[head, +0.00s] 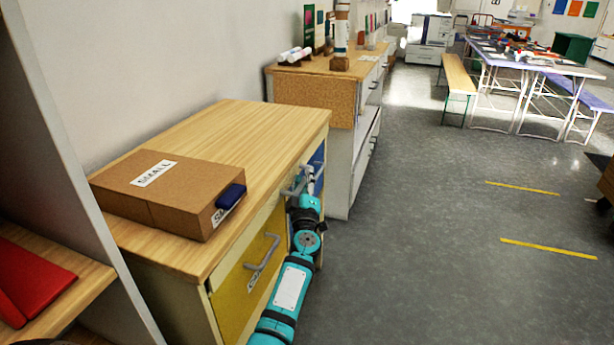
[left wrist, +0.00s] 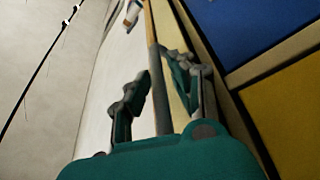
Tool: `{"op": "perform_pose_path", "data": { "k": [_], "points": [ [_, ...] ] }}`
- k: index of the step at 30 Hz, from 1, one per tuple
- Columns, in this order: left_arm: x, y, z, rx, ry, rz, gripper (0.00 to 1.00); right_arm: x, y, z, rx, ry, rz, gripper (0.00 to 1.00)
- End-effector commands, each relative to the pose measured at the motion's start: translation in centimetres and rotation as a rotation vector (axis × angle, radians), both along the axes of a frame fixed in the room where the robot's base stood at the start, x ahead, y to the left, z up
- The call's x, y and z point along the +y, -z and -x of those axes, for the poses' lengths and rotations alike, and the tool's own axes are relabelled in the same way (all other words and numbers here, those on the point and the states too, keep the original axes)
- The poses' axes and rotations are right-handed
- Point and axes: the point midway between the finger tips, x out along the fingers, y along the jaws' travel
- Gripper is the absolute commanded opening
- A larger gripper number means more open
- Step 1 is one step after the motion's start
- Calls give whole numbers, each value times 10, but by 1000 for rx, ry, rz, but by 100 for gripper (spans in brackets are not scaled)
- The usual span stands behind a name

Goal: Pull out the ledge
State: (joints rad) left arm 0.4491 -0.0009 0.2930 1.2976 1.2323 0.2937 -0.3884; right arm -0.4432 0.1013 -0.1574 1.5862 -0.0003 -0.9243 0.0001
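The wooden cabinet (head: 260,130) stands at the left in the head view, with a yellow front panel (head: 235,298) and a blue one (head: 317,162). My left gripper (head: 304,184) is close to the cabinet front, just below the top's edge. In the left wrist view its two fingers (left wrist: 160,88) are spread. A pale wooden strip (left wrist: 161,30) runs up the picture between and behind them; contact cannot be told. My right gripper is not in view.
A cardboard box marked SMALL (head: 180,190) with a dark blue item (head: 231,195) lies on the cabinet top. The yellow panel has a grey handle (head: 263,252). Another cabinet (head: 312,112) stands behind. The grey floor (head: 430,220) to the right is mostly clear.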

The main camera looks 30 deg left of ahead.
Motion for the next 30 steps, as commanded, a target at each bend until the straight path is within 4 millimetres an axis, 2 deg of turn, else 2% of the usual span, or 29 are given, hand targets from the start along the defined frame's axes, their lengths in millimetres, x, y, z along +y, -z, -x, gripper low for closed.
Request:
{"op": "perform_pose_path", "data": {
  "k": [7, 13, 30],
  "points": [
    [0, 0, 0, 0, 0, 0, 23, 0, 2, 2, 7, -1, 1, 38],
    [0, 0, 0, 0, 0, 0, 0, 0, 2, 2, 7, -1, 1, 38],
    [0, 0, -1, 1, 1, 2, 0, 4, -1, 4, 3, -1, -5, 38]
  ]
}}
